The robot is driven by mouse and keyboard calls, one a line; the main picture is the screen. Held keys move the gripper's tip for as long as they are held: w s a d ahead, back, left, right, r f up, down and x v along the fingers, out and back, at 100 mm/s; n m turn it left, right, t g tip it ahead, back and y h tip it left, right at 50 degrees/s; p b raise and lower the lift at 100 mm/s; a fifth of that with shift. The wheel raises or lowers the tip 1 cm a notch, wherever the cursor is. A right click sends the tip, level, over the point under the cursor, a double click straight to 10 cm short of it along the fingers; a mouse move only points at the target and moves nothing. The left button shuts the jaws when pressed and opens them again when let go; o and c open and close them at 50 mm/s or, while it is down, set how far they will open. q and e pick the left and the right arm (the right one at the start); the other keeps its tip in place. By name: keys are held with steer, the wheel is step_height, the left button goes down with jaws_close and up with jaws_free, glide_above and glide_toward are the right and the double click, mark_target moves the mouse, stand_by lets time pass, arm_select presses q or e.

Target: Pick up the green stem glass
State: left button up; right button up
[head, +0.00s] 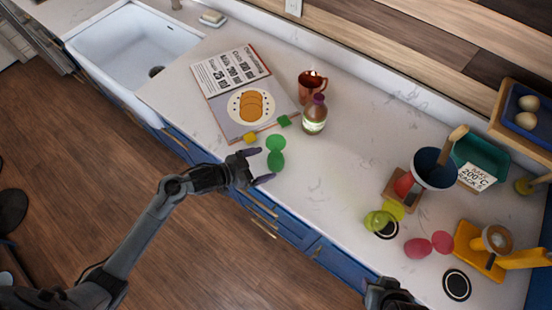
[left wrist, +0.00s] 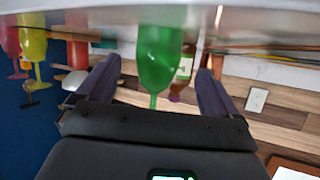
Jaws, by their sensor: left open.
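The green stem glass (head: 276,158) stands on the counter near its front edge, left of the middle in the head view. My left gripper (head: 265,165) is open, its two fingertips pointing at the glass and close to it. In the left wrist view the picture is upside down. There the green glass (left wrist: 158,60) shows between the two spread fingers of my left gripper (left wrist: 160,80), with a gap on each side. My right gripper (head: 390,293) shows only in part at the bottom edge of the head view, and its jaws cannot be made out.
Behind the green glass are a bottle (head: 314,118), a copper mug (head: 309,84) and an open cookbook (head: 236,88). Yellow-green (head: 378,220) and pink (head: 420,247) glasses stand to the right.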

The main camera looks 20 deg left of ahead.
mark_target(276, 161)
arm_select(q)
steer(key=shift+f+x, duration=0.1)
steer(key=shift+x, duration=1.4)
steer(key=shift+f+x, duration=0.15)
steer(key=shift+x, duration=1.4)
steer(key=shift+s, duration=0.15)
steer(key=c, duration=1.1)
